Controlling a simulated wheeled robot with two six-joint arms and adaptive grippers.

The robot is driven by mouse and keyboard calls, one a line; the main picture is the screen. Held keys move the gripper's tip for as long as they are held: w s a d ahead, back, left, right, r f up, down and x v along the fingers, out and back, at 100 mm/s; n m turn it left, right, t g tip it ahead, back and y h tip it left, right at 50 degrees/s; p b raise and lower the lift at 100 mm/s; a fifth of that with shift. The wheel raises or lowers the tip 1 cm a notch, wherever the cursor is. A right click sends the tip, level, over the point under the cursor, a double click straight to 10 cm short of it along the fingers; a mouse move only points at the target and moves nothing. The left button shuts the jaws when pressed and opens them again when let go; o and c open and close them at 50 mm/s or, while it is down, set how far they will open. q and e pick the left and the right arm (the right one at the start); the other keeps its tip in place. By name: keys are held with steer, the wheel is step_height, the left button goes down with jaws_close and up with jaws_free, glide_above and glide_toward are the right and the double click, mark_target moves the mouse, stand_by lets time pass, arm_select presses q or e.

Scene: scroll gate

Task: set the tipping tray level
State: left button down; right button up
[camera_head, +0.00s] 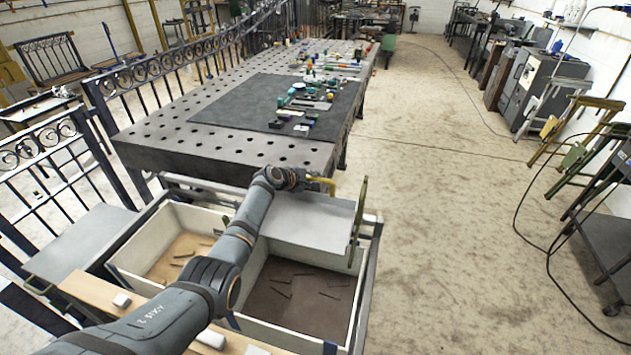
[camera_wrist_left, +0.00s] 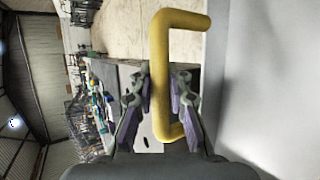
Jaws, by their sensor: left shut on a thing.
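The tipping tray (camera_head: 305,222) is a pale grey sheet over the far part of the right-hand bin in the head view. Its smooth grey face (camera_wrist_left: 270,90) fills the right side of the left wrist view. I cannot tell its exact tilt. A yellow bent-bar handle (camera_head: 326,184) is at its far edge; it also shows large in the left wrist view (camera_wrist_left: 160,60). My left gripper (camera_head: 308,182) is shut on the handle, with a finger on each side of the bar in the left wrist view (camera_wrist_left: 162,88). My right gripper is not in view.
A white-walled bin box (camera_head: 112,258) with two compartments holds several dark rods. A green upright bracket (camera_head: 358,220) stands at the tray's right. A perforated steel table (camera_head: 170,140) with a dark mat and tools lies just beyond.

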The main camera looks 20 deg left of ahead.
arm_select(q)
steer(key=shift+s+f, duration=0.1)
steer(key=shift+f, duration=0.15)
steer(key=c, duration=1.3)
jaws_free()
steer(key=shift+r, duration=0.1)
steer(key=v, duration=1.2)
